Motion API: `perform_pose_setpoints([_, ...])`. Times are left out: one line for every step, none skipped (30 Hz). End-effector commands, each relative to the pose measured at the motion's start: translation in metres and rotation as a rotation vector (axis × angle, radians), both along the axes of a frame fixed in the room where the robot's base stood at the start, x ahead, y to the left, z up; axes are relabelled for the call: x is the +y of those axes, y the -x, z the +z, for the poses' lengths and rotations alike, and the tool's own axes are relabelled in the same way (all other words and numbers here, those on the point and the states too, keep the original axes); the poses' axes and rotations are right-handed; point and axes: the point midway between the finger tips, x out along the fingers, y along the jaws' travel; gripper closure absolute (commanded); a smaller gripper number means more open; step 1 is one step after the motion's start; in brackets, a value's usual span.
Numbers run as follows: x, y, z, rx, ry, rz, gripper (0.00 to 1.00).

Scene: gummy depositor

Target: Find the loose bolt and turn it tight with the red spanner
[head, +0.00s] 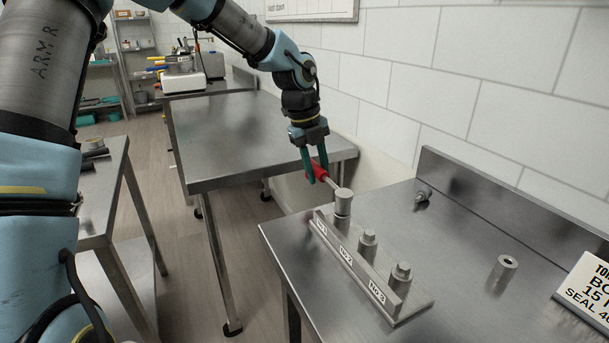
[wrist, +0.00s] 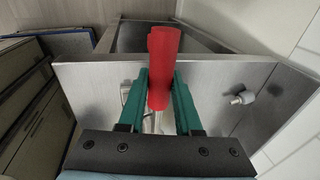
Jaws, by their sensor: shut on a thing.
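My gripper (head: 318,172) is shut on the red handle of the red spanner (head: 319,171). The spanner's metal shaft reaches down and right to the head on the No.1 post (head: 343,202); I cannot tell whether it is seated on a bolt there. In the wrist view, the red handle (wrist: 163,68) stands between the two green fingers (wrist: 162,100). The No.2 bolt (head: 367,244) and No.3 bolt (head: 400,277) stand on posts behind a labelled plate (head: 352,262). Which bolt is loose does not show.
The bolt block stands on a steel table (head: 440,240) with a raised back edge. A small bolt-like part (head: 423,195) lies behind, and a hollow cylinder (head: 503,268) stands to the right. A sign (head: 587,290) is at the far right. Another steel table (head: 240,130) stands to the left.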

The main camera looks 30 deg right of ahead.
Motion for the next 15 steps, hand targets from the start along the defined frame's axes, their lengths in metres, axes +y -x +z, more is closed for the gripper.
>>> perform_pose_setpoints([-0.009,0.002,0.0,0.002,0.005,-0.062,1.0])
perform_pose_setpoints([-0.014,0.002,0.0,0.003,0.004,-0.1,1.0])
perform_pose_setpoints([-0.019,0.003,0.0,0.003,0.003,-0.151,1.0])
perform_pose_setpoints([-0.024,0.004,0.0,0.002,0.005,-0.192,1.0])
perform_pose_setpoints([-0.028,0.006,0.0,0.003,0.003,-0.232,1.0])
perform_pose_setpoints([-0.033,0.008,0.0,0.003,0.003,-0.279,1.0])
perform_pose_setpoints([-0.036,0.009,0.0,0.001,0.003,-0.31,1.0])
perform_pose_setpoints([-0.038,0.009,0.0,0.0,0.002,-0.332,1.0])
perform_pose_setpoints([-0.039,0.01,0.0,0.0,0.001,-0.348,1.0])
perform_pose_setpoints([-0.039,0.01,0.0,0.0,0.001,-0.353,1.0])
perform_pose_setpoints([-0.038,0.01,0.0,-0.001,0.0,-0.353,1.0])
perform_pose_setpoints([-0.038,0.01,0.0,-0.001,0.0,-0.352,1.0])
perform_pose_setpoints([-0.038,0.01,0.0,-0.001,0.0,-0.351,1.0])
perform_pose_setpoints([-0.038,0.01,0.0,-0.001,0.0,-0.351,1.0])
perform_pose_setpoints([-0.038,0.01,0.001,-0.001,0.0,-0.349,1.0])
